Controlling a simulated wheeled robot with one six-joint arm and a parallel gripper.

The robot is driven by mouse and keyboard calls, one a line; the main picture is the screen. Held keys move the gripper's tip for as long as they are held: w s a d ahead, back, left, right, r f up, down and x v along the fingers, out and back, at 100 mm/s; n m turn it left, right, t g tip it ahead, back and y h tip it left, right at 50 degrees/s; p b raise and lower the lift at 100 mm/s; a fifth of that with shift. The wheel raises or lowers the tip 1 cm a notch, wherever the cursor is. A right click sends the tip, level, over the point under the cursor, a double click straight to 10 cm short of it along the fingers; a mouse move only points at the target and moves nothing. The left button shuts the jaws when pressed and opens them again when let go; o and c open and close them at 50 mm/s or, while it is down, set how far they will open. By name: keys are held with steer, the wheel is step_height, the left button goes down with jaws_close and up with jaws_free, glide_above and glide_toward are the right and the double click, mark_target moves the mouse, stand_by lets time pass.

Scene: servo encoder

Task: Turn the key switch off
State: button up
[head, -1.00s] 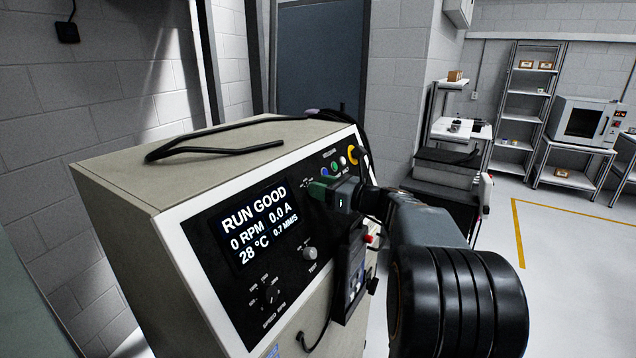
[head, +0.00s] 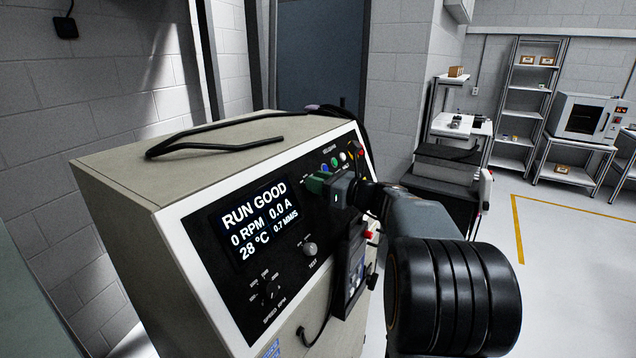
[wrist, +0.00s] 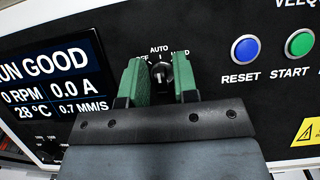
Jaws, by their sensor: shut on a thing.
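The display (head: 254,220) reads RUN GOOD, 0 RPM, 0.0 A.
A blue RESET button (wrist: 245,49) and a green START button (wrist: 299,43) are right of the key switch. A grey TEST knob (head: 310,249) is below. A boxed pendant (head: 352,275) hangs under my gripper. A black cable (head: 215,143) lies on the cabinet top.

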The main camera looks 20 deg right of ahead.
steer(key=shift+f+n+b, duration=0.15)
steer(key=shift+n+b, duration=0.2)
steer(key=shift+n, duration=0.05)
steer(key=n+b, duration=0.1)
steer(key=n, duration=0.1)
steer(key=n+g+y+b, duration=0.1)
steer(key=n, duration=0.1)
steer(key=shift+g+y, duration=0.3)
steer(key=shift+s+a+n+g+y+b, duration=0.1)
steer(key=shift+n+g+y+b, duration=0.45)
steer(key=shift+n, duration=1.05)
steer(key=shift+n+g+y+b, duration=0.15)
steer(key=shift+n+g, duration=0.7)
steer(key=shift+n, duration=0.75)
steer(key=o, duration=0.6)
steer(key=shift+o, duration=0.2)
steer(key=b+v, duration=0.1)
steer(key=v, duration=1.3)
steer(key=shift+b, duration=0.35)
